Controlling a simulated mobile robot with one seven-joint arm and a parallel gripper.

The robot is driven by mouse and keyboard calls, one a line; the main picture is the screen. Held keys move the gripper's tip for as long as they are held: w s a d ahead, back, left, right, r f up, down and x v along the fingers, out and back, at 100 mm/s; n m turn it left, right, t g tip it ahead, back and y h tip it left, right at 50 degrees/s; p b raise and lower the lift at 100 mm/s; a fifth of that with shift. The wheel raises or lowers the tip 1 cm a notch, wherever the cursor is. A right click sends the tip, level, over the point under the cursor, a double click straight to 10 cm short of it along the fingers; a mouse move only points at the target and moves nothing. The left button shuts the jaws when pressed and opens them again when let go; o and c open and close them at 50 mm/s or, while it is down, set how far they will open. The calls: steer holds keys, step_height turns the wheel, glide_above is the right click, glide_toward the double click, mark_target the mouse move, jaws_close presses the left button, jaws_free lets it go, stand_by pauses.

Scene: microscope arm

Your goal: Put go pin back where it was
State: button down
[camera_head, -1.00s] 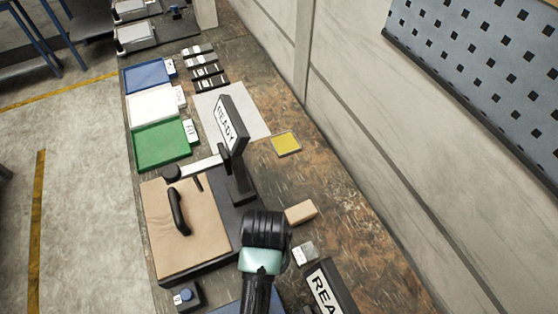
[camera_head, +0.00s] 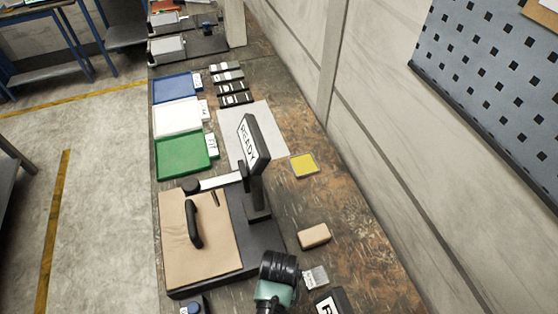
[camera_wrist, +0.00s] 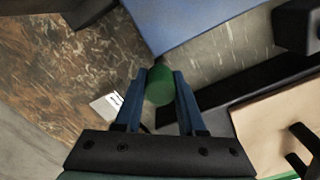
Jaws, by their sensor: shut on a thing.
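The go pin appears to be the green cylinder (camera_wrist: 160,86) in the wrist view, seen nearly end-on. My gripper (camera_wrist: 161,84) has its two blue fingers closed on the pin's sides. The pin is in front of a grey worn surface and a blue panel (camera_wrist: 195,20). I cannot tell its height above them. In the head view part of my arm shows at the bottom; the fingers and pin are hidden or out of frame there.
A black fixture with a tan pad (camera_head: 190,255), black handle (camera_head: 193,225) and READY sign (camera_head: 253,145) stands left of my arm. A tan block (camera_head: 314,236) and label card (camera_head: 315,278) lie right. Blue (camera_head: 177,88), white (camera_head: 178,117) and green trays (camera_head: 182,154) sit farther back.

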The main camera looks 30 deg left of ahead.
steer(key=c, duration=0.5)
jaws_free()
step_height(320, 180, up, 12)
steer(key=shift+w+r, duration=0.1)
steer(key=shift+r, duration=0.05)
